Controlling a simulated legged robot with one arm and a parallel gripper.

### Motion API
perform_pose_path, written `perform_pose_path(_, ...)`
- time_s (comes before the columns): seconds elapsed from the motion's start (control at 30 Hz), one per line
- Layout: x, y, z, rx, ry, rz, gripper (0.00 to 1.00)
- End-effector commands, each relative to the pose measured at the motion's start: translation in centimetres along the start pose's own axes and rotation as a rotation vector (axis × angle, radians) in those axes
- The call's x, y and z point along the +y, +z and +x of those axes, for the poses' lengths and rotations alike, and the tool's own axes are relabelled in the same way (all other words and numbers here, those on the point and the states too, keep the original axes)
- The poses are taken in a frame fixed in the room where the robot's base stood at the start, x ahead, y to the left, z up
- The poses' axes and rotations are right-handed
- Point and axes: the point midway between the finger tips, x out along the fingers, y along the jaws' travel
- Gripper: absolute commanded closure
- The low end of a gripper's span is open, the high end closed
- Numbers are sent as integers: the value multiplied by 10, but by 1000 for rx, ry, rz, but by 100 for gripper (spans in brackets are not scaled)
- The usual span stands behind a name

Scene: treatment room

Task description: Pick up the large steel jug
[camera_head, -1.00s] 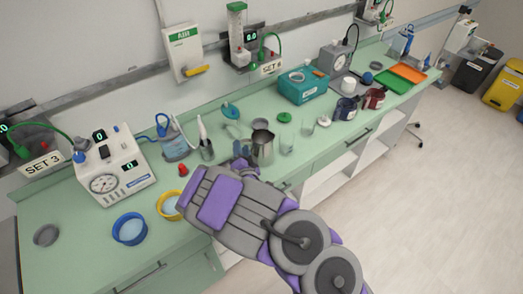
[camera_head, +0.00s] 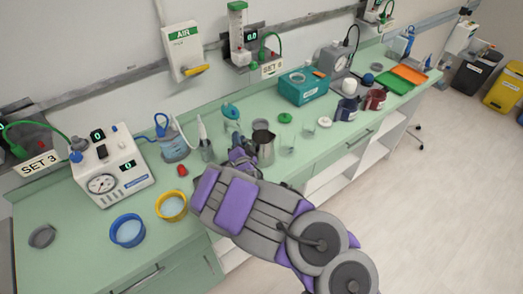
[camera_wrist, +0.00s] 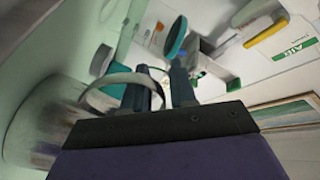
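The large steel jug (camera_head: 266,150) stands upright on the green counter, just beyond my gripper (camera_head: 238,156) in the head view. In the wrist view, the jug's shiny body (camera_wrist: 42,125) fills the left side, and its band-like handle (camera_wrist: 108,77) curves over to my fingers. My gripper (camera_wrist: 163,80) has its two dark fingers apart, with a narrow gap between them. One finger is at the handle's loop and the other is to its right. Whether either finger touches the handle cannot be told.
Clear glasses (camera_head: 288,142) stand right of the jug. A yellow-rimmed bowl (camera_head: 171,206) and a blue bowl (camera_head: 127,231) are at the front left.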

Motion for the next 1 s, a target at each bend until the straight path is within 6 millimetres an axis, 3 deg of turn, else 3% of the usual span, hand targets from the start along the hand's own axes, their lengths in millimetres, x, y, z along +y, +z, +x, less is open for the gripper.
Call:
perform_pose_path(0.27, 0, 0, 0, 0, 0, 0, 100)
perform_pose_path(1.0, 3, 2, 0, -4, 5, 1, 100)
